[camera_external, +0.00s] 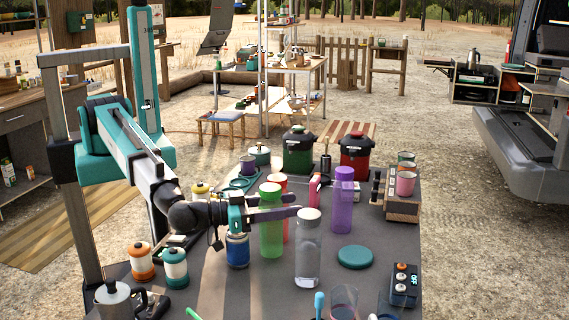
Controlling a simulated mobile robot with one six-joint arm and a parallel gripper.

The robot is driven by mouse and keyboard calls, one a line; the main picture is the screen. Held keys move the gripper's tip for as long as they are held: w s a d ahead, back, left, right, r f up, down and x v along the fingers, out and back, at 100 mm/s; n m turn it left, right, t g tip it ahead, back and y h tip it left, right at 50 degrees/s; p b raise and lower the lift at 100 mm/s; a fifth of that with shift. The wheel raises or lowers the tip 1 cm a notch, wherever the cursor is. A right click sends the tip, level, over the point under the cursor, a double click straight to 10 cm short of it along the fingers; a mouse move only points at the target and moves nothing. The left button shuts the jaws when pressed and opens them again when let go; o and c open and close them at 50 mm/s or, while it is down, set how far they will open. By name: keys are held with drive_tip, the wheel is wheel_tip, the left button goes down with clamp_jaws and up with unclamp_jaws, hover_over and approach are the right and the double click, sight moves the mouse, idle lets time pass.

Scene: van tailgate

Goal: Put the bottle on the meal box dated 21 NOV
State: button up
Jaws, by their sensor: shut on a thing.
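My gripper (298,204) reaches in from the left over the dark table. A purple bottle (343,205) stands farther right. I cannot pick out a meal box dated 21 NOV; no date is legible in this view.
Green (298,153) and red (355,158) canisters stand behind. Cups sit on a wooden box (402,208) at right.

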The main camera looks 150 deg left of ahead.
drive_tip(key=shift+f, duration=0.7)
drive_tip(key=o, duration=1.1)
drive_tip(key=shift+f, duration=0.1)
drive_tip(key=shift+d, duration=0.1)
drive_tip(key=b+v, duration=0.1)
drive_tip(key=v, duration=0.6)
drive_tip(key=shift+d+b, duration=0.15)
drive_tip(key=shift+b, duration=0.2)
drive_tip(key=shift+o, duration=0.2)
drive_tip(key=shift+s, duration=0.1)
